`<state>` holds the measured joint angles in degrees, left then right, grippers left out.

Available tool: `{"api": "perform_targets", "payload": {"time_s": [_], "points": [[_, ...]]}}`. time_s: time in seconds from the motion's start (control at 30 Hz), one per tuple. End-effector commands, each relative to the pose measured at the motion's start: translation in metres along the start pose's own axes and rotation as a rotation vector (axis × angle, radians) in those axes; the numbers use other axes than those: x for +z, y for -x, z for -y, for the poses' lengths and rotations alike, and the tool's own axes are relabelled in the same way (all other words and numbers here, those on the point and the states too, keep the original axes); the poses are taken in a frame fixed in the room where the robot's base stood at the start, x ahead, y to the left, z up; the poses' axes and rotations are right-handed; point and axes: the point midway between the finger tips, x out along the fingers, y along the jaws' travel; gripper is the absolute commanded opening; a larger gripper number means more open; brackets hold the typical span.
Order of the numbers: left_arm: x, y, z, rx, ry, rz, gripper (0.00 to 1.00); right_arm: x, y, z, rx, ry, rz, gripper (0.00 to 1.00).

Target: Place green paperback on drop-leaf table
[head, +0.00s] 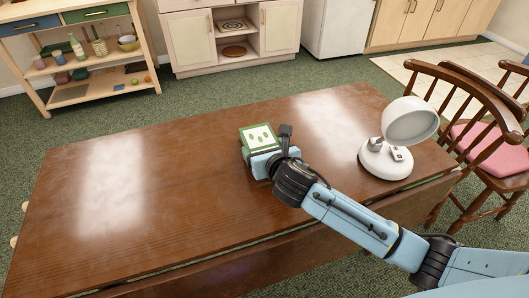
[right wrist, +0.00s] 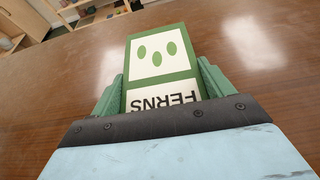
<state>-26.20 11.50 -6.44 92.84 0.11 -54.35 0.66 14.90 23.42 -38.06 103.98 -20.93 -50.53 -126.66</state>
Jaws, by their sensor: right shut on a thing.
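The green paperback (head: 260,139) has a pale panel with green ovals on its cover. In the right wrist view the green paperback (right wrist: 160,60) lies between the two green fingers, its "FERNS" title upside down near the palm. My right gripper (head: 258,152) is shut on it at the middle of the drop-leaf table (head: 150,210). The brown tabletop (right wrist: 230,55) fills the background in the right wrist view. The book is at or just above the tabletop; I cannot tell if it touches. My left gripper is not in view.
A white lamp (head: 388,155) stands on the table's right end, close to my right arm. Wooden chairs with a pink cushion (head: 505,150) stand at the right. A shelf unit (head: 85,60) and cabinet (head: 190,42) stand behind. The table's left half is clear.

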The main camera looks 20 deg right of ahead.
Motion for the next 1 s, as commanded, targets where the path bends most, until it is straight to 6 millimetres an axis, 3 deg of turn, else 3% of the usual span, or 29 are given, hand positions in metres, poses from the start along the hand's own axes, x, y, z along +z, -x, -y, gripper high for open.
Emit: {"api": "perform_targets", "payload": {"time_s": [0.47, 0.5, 0.63, 1.0], "points": [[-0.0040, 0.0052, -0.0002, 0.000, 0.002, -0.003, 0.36, -0.0059, -0.0028, -0.0002, 0.000, 0.001, 0.002, 0.53], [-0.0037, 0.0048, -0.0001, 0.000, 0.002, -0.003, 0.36, -0.0069, -0.0030, -0.0001, 0.000, 0.000, 0.001, 0.82], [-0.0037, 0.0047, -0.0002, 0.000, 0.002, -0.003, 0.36, -0.0068, -0.0029, -0.0001, 0.000, 0.000, 0.001, 0.99], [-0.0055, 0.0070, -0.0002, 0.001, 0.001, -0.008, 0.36, -0.0039, 0.0030, -0.0001, 0.001, 0.001, 0.000, 1.00]]}}
